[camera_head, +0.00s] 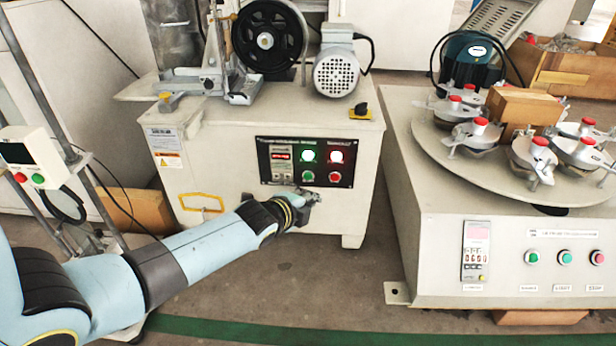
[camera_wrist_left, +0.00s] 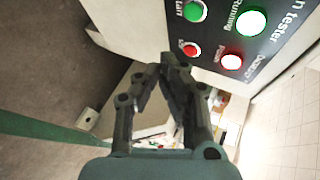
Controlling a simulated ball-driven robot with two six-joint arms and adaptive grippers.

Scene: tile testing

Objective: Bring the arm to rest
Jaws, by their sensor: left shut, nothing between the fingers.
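My left arm comes in from the left in the head view, with its left gripper (camera_head: 306,200) in front of the lower part of the white machine's (camera_head: 230,160) front face. In the left wrist view, the left gripper (camera_wrist_left: 168,72) has its fingertips together and nothing between them. The machine's black control panel (camera_head: 305,162) is just above the gripper. It carries a lit green light (camera_head: 308,155), a lit red light (camera_head: 336,156), a green button (camera_head: 307,176) and a red button (camera_head: 335,177). Whether the fingertips touch the machine is unclear. My right gripper is in neither view.
A second white machine (camera_head: 420,210) with a round turntable (camera_head: 460,180) stands at the right. Bare floor (camera_head: 300,280) lies in front, with a green stripe (camera_head: 250,330).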

